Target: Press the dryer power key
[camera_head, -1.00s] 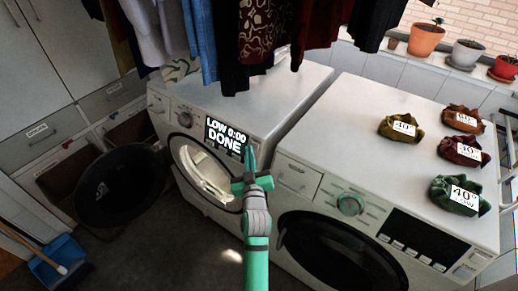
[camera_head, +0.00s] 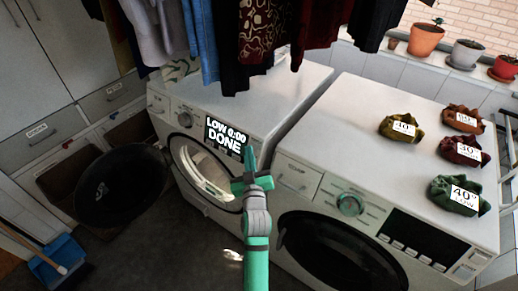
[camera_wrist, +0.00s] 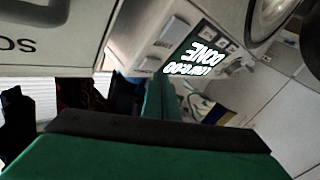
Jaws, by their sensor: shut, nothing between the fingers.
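The dryer (camera_head: 265,100) is the white machine on the left with its round door (camera_head: 122,188) swung open to the left. Its dark display (camera_head: 226,137) reads "LOW 0:00 DONE" and shows upside down in the wrist view (camera_wrist: 197,58). My green gripper (camera_head: 250,160) is shut and empty, just right of the display in the head view, in front of the panel. In the wrist view its fingers (camera_wrist: 158,95) point toward the panel beside the display. I cannot single out the power key; the fingers cover part of the panel. Contact cannot be told.
A white washer (camera_head: 390,90) stands close on the right, with a green-ringed dial (camera_head: 350,204) and several labelled cloth bundles on top. Clothes (camera_head: 265,35) hang above the dryer. A blue dustpan (camera_head: 57,262) lies at the lower left.

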